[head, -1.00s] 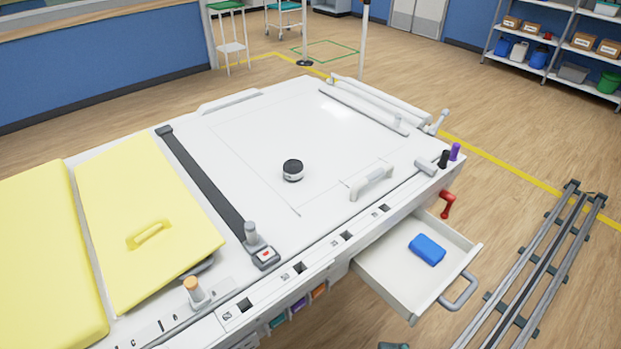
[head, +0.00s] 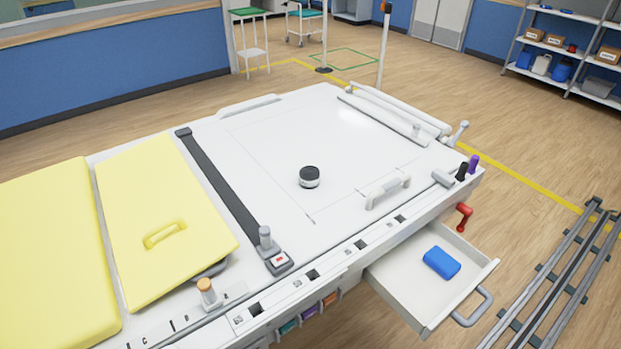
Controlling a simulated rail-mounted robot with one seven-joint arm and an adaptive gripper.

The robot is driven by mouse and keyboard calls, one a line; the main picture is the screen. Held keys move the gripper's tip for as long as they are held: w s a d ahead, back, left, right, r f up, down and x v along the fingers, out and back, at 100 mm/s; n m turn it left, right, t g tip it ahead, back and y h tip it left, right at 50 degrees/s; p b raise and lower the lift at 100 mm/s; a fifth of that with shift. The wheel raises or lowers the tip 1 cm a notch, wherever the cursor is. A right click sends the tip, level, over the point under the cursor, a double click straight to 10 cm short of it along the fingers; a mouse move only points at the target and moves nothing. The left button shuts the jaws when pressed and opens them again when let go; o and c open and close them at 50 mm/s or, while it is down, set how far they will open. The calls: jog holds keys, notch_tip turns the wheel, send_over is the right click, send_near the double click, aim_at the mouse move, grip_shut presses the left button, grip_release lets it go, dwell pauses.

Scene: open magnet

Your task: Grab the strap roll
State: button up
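A small round thing (head: 309,177) with a black top and a pale lower side sits on the white table top, right of the dark strap. It may be the strap roll, but I cannot tell for sure. The dark flat strap (head: 218,187) lies stretched across the table, ending at a grey buckle (head: 280,262) with a red mark near the front edge. A blue block-like thing (head: 441,262) lies in the open drawer. My gripper is not in view.
The white drawer (head: 478,280) sticks out at the table's front right. Yellow pads (head: 165,190) cover the left part. A white handle (head: 388,191), upright pegs (head: 473,164) and a red crank (head: 464,216) stand near the right end. Rails (head: 565,275) run along the floor at right.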

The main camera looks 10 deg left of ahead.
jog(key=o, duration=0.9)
